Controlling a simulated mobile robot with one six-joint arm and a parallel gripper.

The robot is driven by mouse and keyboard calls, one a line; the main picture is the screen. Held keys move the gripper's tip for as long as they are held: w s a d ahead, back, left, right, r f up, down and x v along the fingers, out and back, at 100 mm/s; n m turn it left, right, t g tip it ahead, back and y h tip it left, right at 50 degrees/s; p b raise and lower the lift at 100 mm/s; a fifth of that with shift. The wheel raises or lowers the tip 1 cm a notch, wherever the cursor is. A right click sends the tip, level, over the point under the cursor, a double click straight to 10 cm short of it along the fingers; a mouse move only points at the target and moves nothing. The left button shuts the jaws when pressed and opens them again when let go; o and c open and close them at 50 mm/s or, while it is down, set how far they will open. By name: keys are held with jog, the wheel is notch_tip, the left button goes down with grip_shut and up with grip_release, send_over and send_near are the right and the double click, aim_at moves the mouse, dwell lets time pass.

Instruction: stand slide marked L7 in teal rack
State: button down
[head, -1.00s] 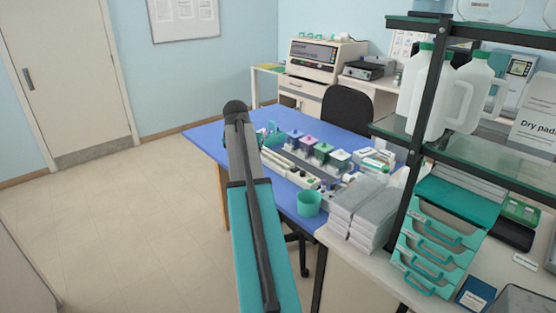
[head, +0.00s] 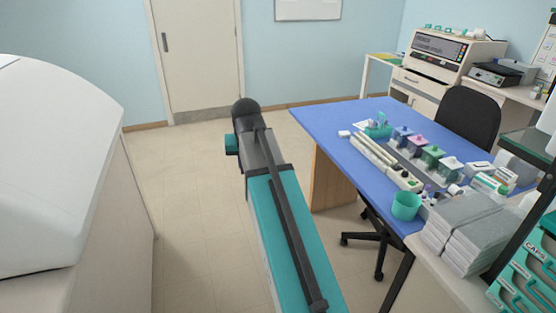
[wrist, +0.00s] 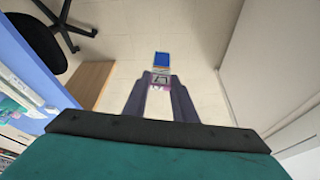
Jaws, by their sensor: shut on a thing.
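In the wrist view, my gripper (wrist: 160,84) is shut on a glass slide (wrist: 161,59). The slide's blue end sticks out beyond the fingertips, and a pinkish patch shows between the fingers. Any marking on it is too small to read. The slide is held over open floor, clear of the table. In the head view, my arm hides the gripper and slide. A small teal rack (head: 378,130) with pale upright pieces stands at the far left part of the blue-topped table (head: 345,118), to the right of my arm.
Several staining jars with coloured lids (head: 432,154) stand in a row right of the rack. A teal cup (head: 406,205) and grey stacks (head: 465,230) are nearer. A white machine (head: 55,165) stands at the left. Floor between it and the table is clear.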

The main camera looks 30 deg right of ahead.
jog(key=s+a+n+y, duration=0.1)
jog(key=a+n, duration=0.4)
jog(key=a, duration=1.5)
jog(key=shift+s+f+t+y, duration=0.3)
jog(key=shift+s+y, duration=0.1)
jog(key=shift+s, duration=0.15)
jog(key=shift+d, duration=0.15)
